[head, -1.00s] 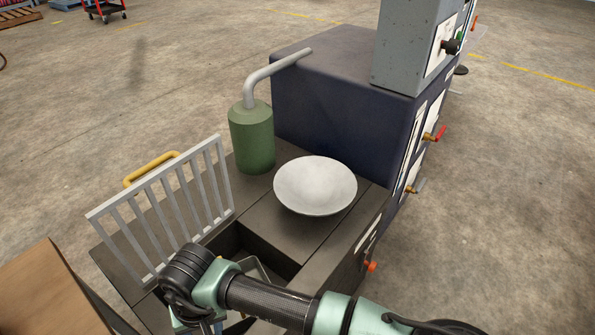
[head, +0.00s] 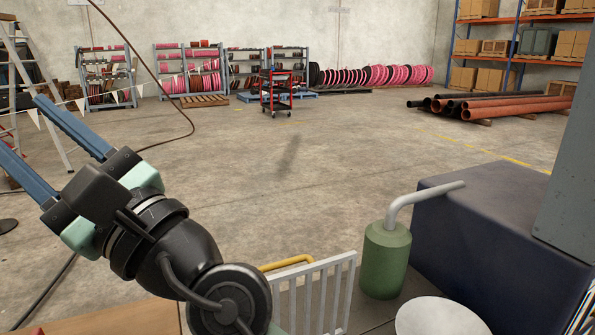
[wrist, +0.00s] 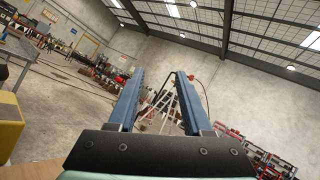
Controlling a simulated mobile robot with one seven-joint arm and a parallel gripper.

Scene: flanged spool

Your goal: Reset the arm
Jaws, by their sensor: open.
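My gripper (head: 45,145) is raised at the left of the head view, its two long blue fingers apart and pointing up and to the left. It is open, with nothing between the fingers. In the wrist view the fingers of my gripper (wrist: 156,100) also stand apart, with only the distant wall and a ladder seen between them. My wrist and arm bend down to the bottom of the head view.
A machine bench stands at the lower right with a green cylinder (head: 384,262), a white dish (head: 438,318), a grey slatted guard (head: 318,300) and a dark block (head: 490,240). A ladder (head: 40,90) stands at the left. Open concrete floor (head: 320,160) lies beyond.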

